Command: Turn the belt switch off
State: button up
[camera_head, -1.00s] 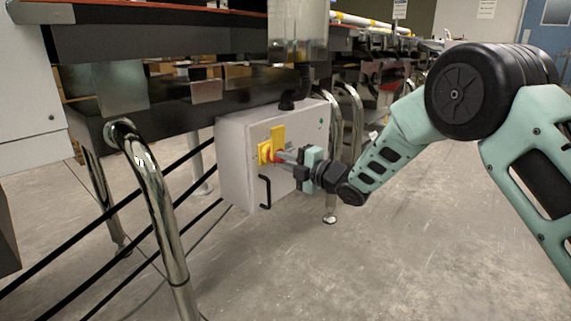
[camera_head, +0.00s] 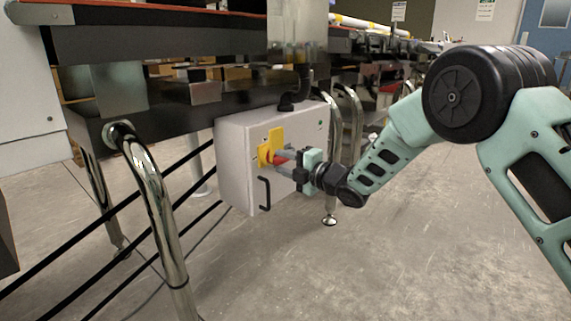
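The belt switch (camera_head: 264,156) is a yellow plate with a red knob (camera_head: 280,157) on the front of a light grey control box (camera_head: 238,172) under the conveyor. My gripper (camera_head: 282,158) is at the switch, with its fingers reaching to the red knob from the right. The fingers partly cover the knob, so its exact angle is hard to read. I cannot tell whether the fingers are closed on it or only around it.
A black handle (camera_head: 264,193) sticks out from the box just below the switch. A bent chrome leg (camera_head: 152,190) stands at the left, and another chrome leg (camera_head: 337,140) stands right of the box. The concrete floor (camera_head: 400,265) at the front right is clear.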

jog(key=shift+d, duration=0.1)
jog(key=shift+s+d+r+p, duration=0.1)
jog(key=shift+s+d+p, duration=0.1)
jog(key=shift+d+p, duration=0.1)
jog(key=p+v, duration=0.6)
jog(key=v, duration=1)
jog(key=shift+s+d+p, duration=0.2)
jog(key=shift+s+p, duration=0.05)
jog(key=shift+p, duration=0.1)
